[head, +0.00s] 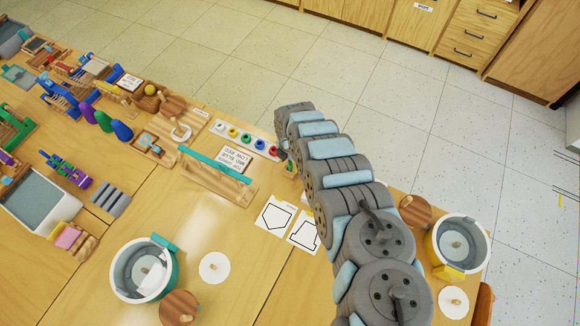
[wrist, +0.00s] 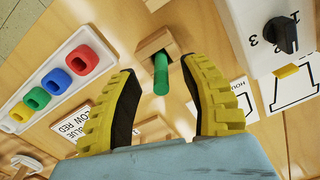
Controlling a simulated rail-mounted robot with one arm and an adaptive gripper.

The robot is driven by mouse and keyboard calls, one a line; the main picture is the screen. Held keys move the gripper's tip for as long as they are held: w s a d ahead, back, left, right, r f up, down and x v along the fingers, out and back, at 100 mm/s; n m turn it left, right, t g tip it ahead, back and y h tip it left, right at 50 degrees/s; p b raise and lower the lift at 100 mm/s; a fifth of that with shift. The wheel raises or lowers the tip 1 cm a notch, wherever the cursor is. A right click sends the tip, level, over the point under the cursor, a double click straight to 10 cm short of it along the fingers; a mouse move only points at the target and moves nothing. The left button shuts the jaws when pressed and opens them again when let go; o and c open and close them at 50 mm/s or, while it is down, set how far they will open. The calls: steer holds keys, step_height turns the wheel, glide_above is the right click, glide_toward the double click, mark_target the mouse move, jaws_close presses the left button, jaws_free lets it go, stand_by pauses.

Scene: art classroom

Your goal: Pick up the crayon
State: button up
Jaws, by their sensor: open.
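A green crayon (wrist: 160,78) stands out of a small wooden block (wrist: 153,45) in the wrist view. In the head view, a small bit of green (head: 291,167) shows beside the end of my arm, and the arm hides much around it. My gripper (wrist: 161,68), with two yellow ribbed fingers with dark pads, is open. The crayon shows between its fingertips, closer to the right finger in the picture, with a gap to the left one. I cannot tell whether the right finger touches it.
A white tray (wrist: 56,110) with colored rings lies left of the gripper. A white box with a dark knob (wrist: 284,35) stands close on the right. Papers with black outlines (head: 275,216) lie on the table. A wooden stand with a teal bar (head: 216,163) is nearby.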

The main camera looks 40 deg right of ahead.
steer(key=shift+f, duration=0.6)
jaws_close()
